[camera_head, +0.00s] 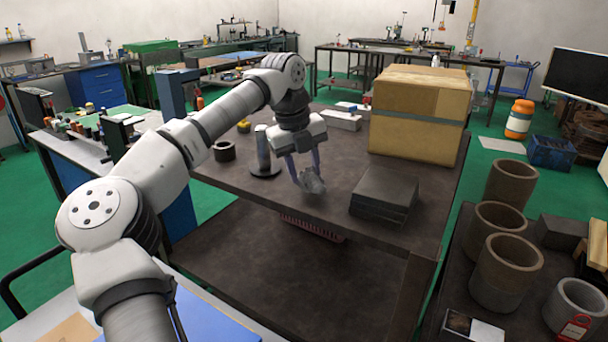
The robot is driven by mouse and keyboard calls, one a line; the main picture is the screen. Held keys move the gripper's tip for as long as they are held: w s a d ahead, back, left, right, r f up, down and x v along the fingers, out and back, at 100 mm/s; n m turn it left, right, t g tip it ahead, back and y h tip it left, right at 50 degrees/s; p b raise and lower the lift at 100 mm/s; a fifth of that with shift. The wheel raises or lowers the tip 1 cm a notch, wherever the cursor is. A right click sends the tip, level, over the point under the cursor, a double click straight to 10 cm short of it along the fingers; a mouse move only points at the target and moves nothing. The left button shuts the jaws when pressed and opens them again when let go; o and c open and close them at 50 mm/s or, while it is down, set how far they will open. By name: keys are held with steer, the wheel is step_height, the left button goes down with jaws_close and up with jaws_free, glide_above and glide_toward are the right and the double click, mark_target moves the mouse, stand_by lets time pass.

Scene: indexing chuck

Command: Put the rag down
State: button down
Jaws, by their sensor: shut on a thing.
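My gripper (304,173) hangs over the front part of the dark brown table (330,215), pointing down. Its two purple-grey fingers are shut on a crumpled grey rag (313,184). The rag sits at the fingertips, low over the tabletop near its front edge. I cannot tell whether the rag touches the table. My arm reaches in from the left and hides part of the table's back left.
A dark metal block (384,192) lies right of the rag. A large cardboard box (420,112) stands behind it. A grey cylinder on a round base (264,155) and a dark ring (224,151) stand to the left.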

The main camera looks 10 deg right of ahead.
steer(key=shift+a+x, duration=0.2)
steer(key=shift+x, duration=0.85)
steer(key=shift+f, duration=0.1)
steer(key=c, duration=0.9)
jaws_free()
steer(key=b+v, duration=0.1)
steer(key=v, duration=1.1)
steer(key=shift+d, duration=0.1)
